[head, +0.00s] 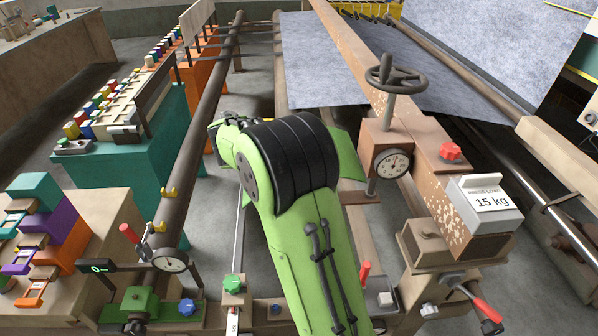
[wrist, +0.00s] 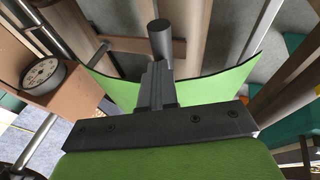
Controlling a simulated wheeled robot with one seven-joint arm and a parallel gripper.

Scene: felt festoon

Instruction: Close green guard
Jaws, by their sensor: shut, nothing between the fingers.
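The green guard (wrist: 208,88) is a thin curved green sheet with a dark rim. In the wrist view it spreads to both sides just beyond my gripper. In the head view a part of it shows right of my arm (head: 348,156); my arm hides its middle. My gripper (wrist: 158,82) is shut and empty in front of the guard's middle. A dark round peg (wrist: 160,36) stands just past the fingertips; I cannot tell whether it touches them or belongs to the guard. The fingers are hidden in the head view.
A round dial gauge (head: 392,163) and a handwheel (head: 395,75) stand close right of my arm. Long pipes (head: 205,125) and a teal cabinet (head: 150,150) lie left.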

